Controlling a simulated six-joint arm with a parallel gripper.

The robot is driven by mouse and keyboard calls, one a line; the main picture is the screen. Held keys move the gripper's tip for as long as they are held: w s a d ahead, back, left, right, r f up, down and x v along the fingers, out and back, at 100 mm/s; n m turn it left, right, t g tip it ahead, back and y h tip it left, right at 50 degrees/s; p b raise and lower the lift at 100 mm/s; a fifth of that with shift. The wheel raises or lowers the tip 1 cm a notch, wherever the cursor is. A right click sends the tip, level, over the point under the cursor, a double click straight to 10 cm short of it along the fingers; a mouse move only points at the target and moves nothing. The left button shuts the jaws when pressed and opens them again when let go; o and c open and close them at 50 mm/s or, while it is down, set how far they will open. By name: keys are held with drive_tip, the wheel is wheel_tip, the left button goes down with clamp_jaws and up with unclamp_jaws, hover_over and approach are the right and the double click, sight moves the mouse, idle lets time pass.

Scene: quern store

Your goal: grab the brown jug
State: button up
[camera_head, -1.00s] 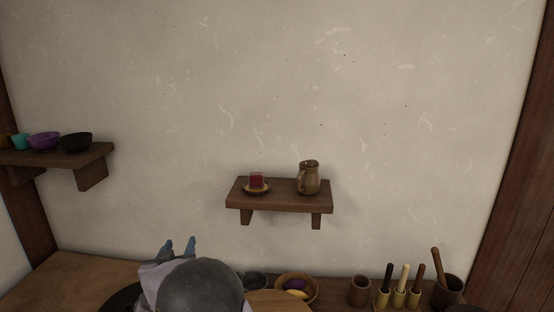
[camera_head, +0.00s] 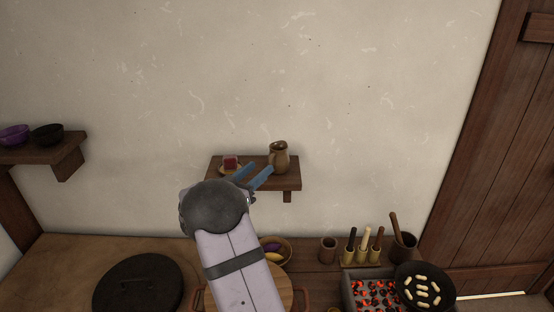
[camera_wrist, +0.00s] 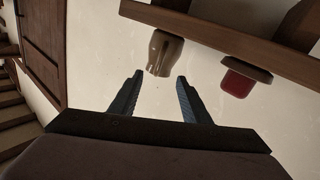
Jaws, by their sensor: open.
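The brown jug (camera_head: 279,156) stands upright on the right part of a small wall shelf (camera_head: 290,182) in the head view. In the wrist view, which is turned over, the jug (camera_wrist: 165,53) hangs from the shelf (camera_wrist: 200,27) between and beyond my fingertips. My gripper (camera_head: 257,174) is open and empty, its blue fingers pointing toward the jug from the front. The fingers also show apart in the wrist view (camera_wrist: 160,78). They appear short of the jug, with no contact visible. My arm hides the shelf's lower left part.
Below are a fruit bowl (camera_head: 288,251), a wooden cup (camera_head: 328,249), glowing coals (camera_head: 374,294) and a pan (camera_head: 426,287). Another shelf with bowls (camera_head: 47,135) is at left.

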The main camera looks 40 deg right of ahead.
sight(276, 161)
drive_tip(key=p+x, duration=0.2)
drive_tip(key=x, duration=0.1)
drive_tip(key=p+x, duration=0.1)
drive_tip(key=x, duration=0.2)
drive_tip(key=shift+r+p, duration=0.25)
drive_tip(key=shift+p, duration=0.15)
drive_tip(key=shift+w+d+f, duration=0.1)
drive_tip(key=shift+d, duration=0.25)
clamp_jaws()
